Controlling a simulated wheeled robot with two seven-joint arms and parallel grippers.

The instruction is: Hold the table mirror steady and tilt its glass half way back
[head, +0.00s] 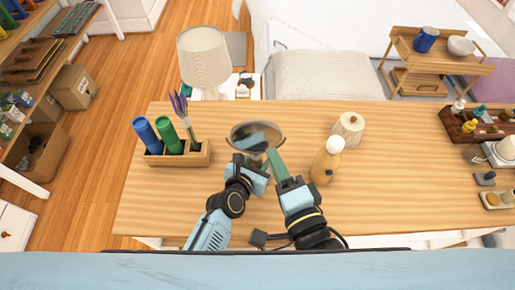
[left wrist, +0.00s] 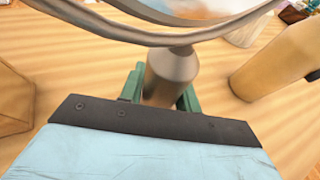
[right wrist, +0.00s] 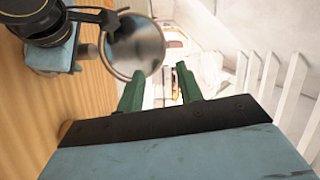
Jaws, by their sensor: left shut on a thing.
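The table mirror (head: 268,130) stands on the wooden table in front of me, its round glass in a grey rim. In the left wrist view its grey stem (left wrist: 172,72) rises between the green fingers of my left gripper (left wrist: 160,88), which is shut on it just below the rim. My right gripper (right wrist: 158,78) is open and empty, with its fingers spread. The round glass (right wrist: 137,48) shows beyond its fingertips in the right wrist view. In the head view my right gripper (head: 273,158) is at the near right edge of the mirror; contact cannot be told. The mirror's base is mostly hidden.
A wooden holder (head: 180,158) with blue and green bottles and lavender stands left of the mirror. A tan bottle (head: 325,165) with a white cap is close to my right arm. A cream ribbed jar (head: 348,128) stands behind it.

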